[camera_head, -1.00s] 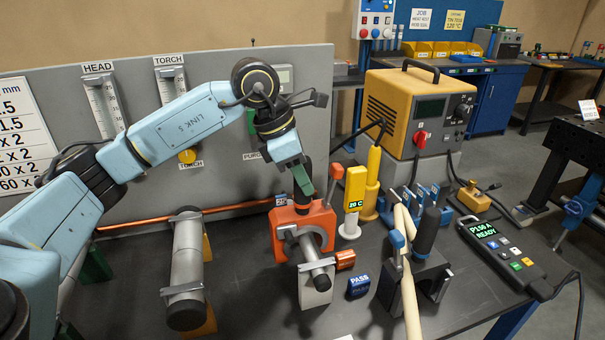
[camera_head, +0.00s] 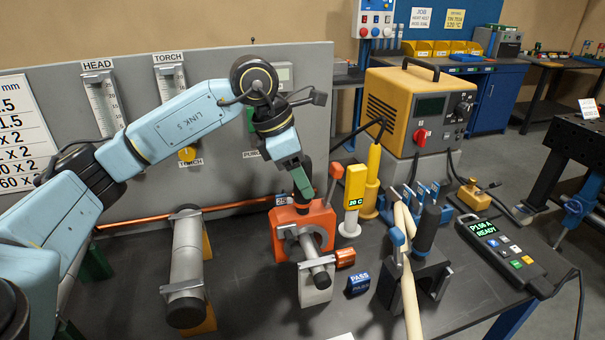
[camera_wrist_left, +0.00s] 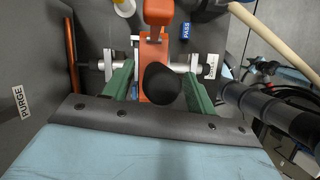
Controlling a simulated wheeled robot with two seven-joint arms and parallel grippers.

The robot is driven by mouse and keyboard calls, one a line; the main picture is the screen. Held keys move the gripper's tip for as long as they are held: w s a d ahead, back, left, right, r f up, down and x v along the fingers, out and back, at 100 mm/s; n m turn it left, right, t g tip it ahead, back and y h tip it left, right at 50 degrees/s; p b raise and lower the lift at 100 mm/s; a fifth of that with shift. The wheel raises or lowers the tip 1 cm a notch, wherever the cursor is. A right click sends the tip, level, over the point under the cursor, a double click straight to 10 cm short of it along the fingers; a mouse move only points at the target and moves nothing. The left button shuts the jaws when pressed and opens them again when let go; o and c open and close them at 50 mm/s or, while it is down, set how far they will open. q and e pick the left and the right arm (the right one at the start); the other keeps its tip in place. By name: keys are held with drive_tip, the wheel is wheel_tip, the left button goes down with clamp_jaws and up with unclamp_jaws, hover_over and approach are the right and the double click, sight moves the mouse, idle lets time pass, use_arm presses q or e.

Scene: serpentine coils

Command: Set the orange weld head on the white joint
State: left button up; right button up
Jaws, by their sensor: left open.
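The orange weld head (camera_head: 290,222) sits around a short silver tube (camera_head: 318,270) on a pale support block (camera_head: 316,292). Its orange lever sticks up at the right. My left gripper (camera_head: 303,184) reaches down from above to the head's black upright handle. In the left wrist view the open green fingers (camera_wrist_left: 160,82) stand on either side of the black handle (camera_wrist_left: 160,84), with the orange body (camera_wrist_left: 158,40) beyond. The tube runs crosswise beneath, with a small white label (camera_wrist_left: 211,66) near its right end. The head hides the middle of the tube, so I cannot see the white joint clearly.
A larger grey tube (camera_head: 186,258) on stands is at left. A yellow gauge marked 20 C (camera_head: 355,188), a blue PASS block (camera_head: 358,284) and a holder with a black torch (camera_head: 427,230) are close at right. A yellow power unit (camera_head: 418,110) stands behind.

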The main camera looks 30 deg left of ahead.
use_arm(q)
drive_tip(key=v, duration=1.3)
drive_tip(key=shift+p, duration=0.3)
drive_tip(key=shift+r, duration=0.15)
